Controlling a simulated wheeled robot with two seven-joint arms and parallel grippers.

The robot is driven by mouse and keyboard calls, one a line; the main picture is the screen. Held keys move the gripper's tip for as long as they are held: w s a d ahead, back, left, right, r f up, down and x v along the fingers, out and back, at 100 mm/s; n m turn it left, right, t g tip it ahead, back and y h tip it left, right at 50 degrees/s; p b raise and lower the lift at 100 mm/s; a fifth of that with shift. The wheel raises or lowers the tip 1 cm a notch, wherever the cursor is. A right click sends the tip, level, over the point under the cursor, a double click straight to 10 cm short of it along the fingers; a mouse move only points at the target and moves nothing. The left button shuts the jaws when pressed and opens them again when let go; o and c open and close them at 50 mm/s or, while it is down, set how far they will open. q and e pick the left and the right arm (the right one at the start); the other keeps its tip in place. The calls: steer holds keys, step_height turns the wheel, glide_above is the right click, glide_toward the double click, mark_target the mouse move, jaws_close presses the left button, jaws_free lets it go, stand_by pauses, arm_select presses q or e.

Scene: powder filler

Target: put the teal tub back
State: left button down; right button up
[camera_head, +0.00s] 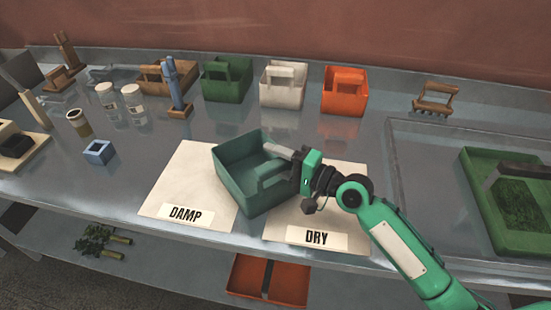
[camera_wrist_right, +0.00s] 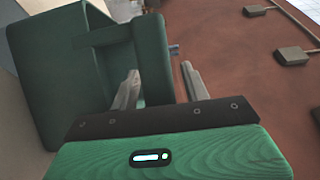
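The teal tub (camera_head: 238,185) is an open box with a handle bar, over the inner edges of the DAMP mat (camera_head: 170,185) and the DRY mat (camera_head: 350,235). It sits at an angle; I cannot tell whether it touches the mats. My right gripper (camera_head: 285,154) reaches in from the right, at the handle side. In the right wrist view the tub (camera_wrist_right: 40,90) fills the left, and the gripper's two grey fingers (camera_wrist_right: 160,90) stand on either side of its green handle part. The far finger shows over the tub's inside. My left gripper is not in view.
A wooden caddy (camera_head: 152,82), a green tub (camera_head: 215,90), a white tub (camera_head: 270,97) and an orange tub (camera_head: 345,105) stand in a row at the back. Jars (camera_head: 133,98) and a blue block (camera_head: 99,152) are left. A green tray (camera_head: 490,220) lies right.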

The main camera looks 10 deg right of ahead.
steer(key=shift+r, duration=0.2)
steer(key=shift+s+d+f, duration=0.1)
steer(key=shift+s+d, duration=0.05)
steer(key=shift+d, duration=0.05)
steer(key=b+v, duration=0.1)
steer(key=v, duration=0.4)
steer(key=shift+s+d+f+b, duration=0.1)
steer(key=shift+s+d+b, duration=0.2)
steer(key=shift+b, duration=0.1)
steer(key=b, duration=0.2)
glide_toward(289, 166)
steer(key=shift+a, duration=0.6)
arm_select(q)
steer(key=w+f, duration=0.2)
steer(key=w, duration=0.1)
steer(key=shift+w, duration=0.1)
arm_select(e)
steer(key=shift+w+r, duration=0.2)
steer(key=shift+w, duration=0.25)
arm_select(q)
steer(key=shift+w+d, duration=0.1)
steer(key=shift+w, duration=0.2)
arm_select(e)
steer(key=shift+f, duration=0.1)
